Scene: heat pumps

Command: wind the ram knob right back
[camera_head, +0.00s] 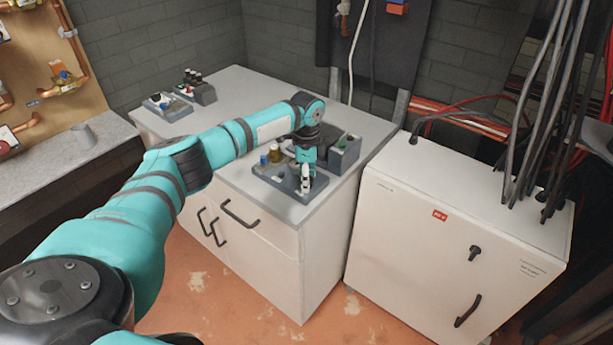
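My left arm reaches in from the left over the white cabinet's worktop. My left gripper (306,178) points down at the right front part of a grey tray (272,177). It is small and seen from behind, so I cannot tell whether its fingers are open or shut, or whether they touch anything. The tray holds a small blue-topped item (264,160) and a brass-coloured item (276,153). I cannot make out the ram knob; it may be hidden by the gripper. My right gripper is not in view.
A grey holder (345,155) stands behind the gripper to the right. Another tray (167,106) and a holder (203,93) with bottles sit at the back left of the worktop (245,90). A white electrical cabinet (440,250) with thick cables stands at the right.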

